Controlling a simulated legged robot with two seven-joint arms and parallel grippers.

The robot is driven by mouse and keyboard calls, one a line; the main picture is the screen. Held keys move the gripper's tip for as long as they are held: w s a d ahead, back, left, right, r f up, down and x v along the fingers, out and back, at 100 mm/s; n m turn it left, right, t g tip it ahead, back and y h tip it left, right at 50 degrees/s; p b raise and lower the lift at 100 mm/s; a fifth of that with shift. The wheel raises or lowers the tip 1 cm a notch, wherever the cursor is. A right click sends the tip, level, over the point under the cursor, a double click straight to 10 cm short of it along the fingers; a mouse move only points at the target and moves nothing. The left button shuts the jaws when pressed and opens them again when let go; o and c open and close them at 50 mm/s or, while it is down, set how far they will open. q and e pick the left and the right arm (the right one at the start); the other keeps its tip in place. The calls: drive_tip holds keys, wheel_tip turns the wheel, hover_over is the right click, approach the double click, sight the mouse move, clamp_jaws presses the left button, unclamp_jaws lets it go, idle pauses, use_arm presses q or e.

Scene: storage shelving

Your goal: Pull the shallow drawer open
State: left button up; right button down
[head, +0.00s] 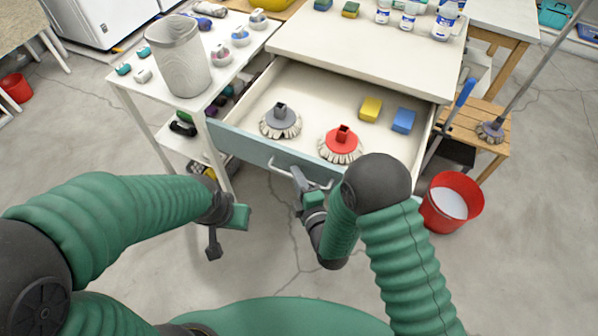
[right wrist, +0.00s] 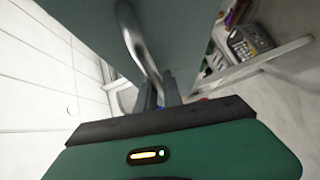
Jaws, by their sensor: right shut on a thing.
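The shallow drawer (head: 233,143) stands open below the white worktop, with its green-grey front towards me. Inside it lie a grey mop head, a red mop head, a yellow sponge and a blue sponge. The curved metal handle (head: 284,166) is on the drawer's front; it also shows in the right wrist view (right wrist: 136,42). My right gripper (head: 299,180) is shut on the handle, its fingers around the bar in the right wrist view (right wrist: 160,92). My left gripper (head: 226,232) is away from the drawer, in front of the left table; its finger gap is unclear.
A white side table (head: 125,79) with a grey bin (head: 180,57) stands left of the drawer. A red bucket (head: 470,211) stands on the floor to the right, near a wooden stool (head: 464,128). Bare floor lies in front of the drawer.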

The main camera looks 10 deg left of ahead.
drive_tip(key=shift+s+f, duration=0.1)
drive_tip(key=shift+f, duration=0.15)
drive_tip(key=c, duration=1.7)
unclamp_jaws()
drive_tip(key=shift+o, duration=1)
drive_tip(key=shift+r, duration=0.1)
drive_tip(key=v, duration=1.1)
drive_tip(key=shift+s+d, duration=0.2)
drive_tip(key=shift+s, duration=0.15)
